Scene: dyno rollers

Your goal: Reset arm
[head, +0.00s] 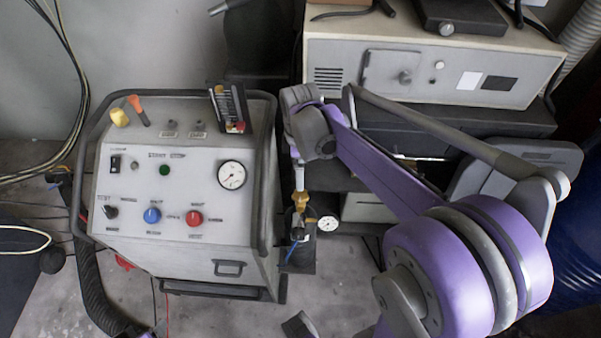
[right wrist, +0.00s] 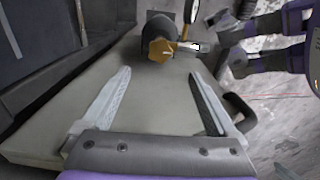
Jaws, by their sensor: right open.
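My right arm (head: 385,165) reaches in from the lower right in the head view. It bends at a large purple joint and runs up and left to its wrist (head: 312,132), beside the right edge of the control cart. In the right wrist view my right gripper (right wrist: 160,73) is open and empty, its two pale fingers well apart. A brass fitting (right wrist: 160,50) on a dark cylinder lies just beyond the fingertips, apart from both. The fitting also shows below the wrist in the head view (head: 300,200).
The control cart (head: 185,255) stands at left with a black tube rail, knobs and a gauge (head: 232,175). A beige cabinet (head: 335,55) is behind my arm. A blue drum (head: 580,240) is at far right. Hoses and cables run along the left side.

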